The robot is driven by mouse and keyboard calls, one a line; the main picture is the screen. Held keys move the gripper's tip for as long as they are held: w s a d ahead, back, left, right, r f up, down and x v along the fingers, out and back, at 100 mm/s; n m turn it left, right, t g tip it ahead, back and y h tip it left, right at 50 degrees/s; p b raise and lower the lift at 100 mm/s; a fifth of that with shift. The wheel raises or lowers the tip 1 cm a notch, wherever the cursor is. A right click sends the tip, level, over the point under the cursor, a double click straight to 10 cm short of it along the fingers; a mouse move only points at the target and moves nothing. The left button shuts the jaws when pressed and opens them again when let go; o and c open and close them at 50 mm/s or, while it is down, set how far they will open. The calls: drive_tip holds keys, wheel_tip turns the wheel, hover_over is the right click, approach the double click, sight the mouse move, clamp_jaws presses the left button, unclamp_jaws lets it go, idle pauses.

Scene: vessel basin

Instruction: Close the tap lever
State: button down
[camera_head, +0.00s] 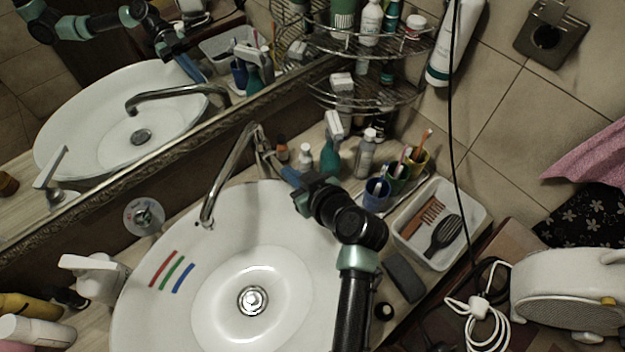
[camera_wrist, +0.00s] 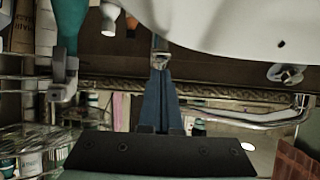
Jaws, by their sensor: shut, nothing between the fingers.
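The chrome tap (camera_head: 232,172) stands at the back edge of the white basin (camera_head: 150,310), its spout arching over the bowl. The tap's lever is hard to pick out; it is small and partly hidden by my gripper. My gripper (camera_head: 272,160) reaches in from the right, its blue fingers together and empty, tips close beside the tap's body. In the wrist view the shut fingers (camera_wrist: 160,68) point at a small chrome part (camera_wrist: 160,60) below the basin edge. I cannot tell whether they touch it. No running water is clearly visible.
A spray bottle (camera_head: 331,150), a grey bottle (camera_head: 366,155) and cups with toothbrushes (camera_head: 376,195) stand right of the gripper. A wire shelf (camera_head: 375,95) hangs above them. The framed mirror (camera_head: 75,208) runs behind the tap. A white tray (camera_head: 476,222) lies right. The bowl is clear.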

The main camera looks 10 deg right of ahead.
drive_tip(key=r, duration=0.2)
drive_tip(key=r+p, duration=0.1)
drive_tip(key=shift+w+a+r, duration=0.1)
drive_tip(key=shift+w+r, duration=0.1)
drive_tip(key=shift+w, duration=0.1)
drive_tip(key=s+f+b+v, duration=0.15)
drive_tip(key=b+v, duration=0.25)
drive_tip(key=v, duration=0.6)
drive_tip(key=w+r+m+t+h, duration=0.1)
drive_tip(key=w+r+t+h, duration=0.2)
drive_tip(key=r, duration=1.2)
drive_tip(key=w+r+m+t+h, duration=0.1)
drive_tip(key=w+r+t, duration=0.35)
drive_tip(key=r, duration=0.95)
drive_tip(key=s+a+r+m+t+h, duration=0.1)
drive_tip(key=s+r+t, duration=0.3)
drive_tip(key=r, duration=0.7)
drive_tip(key=s+a+r+m+t, duration=0.2)
drive_tip(key=s+r+t, duration=0.3)
drive_tip(key=s+r, duration=0.4)
wheel_tip(320, 180, up, 3)
drive_tip(key=shift+a+f+m+h, duration=0.2)
drive_tip(key=shift+a+m+h, duration=0.1)
drive_tip(key=shift+a+h, duration=0.1)
drive_tip(key=shift+s, duration=0.1)
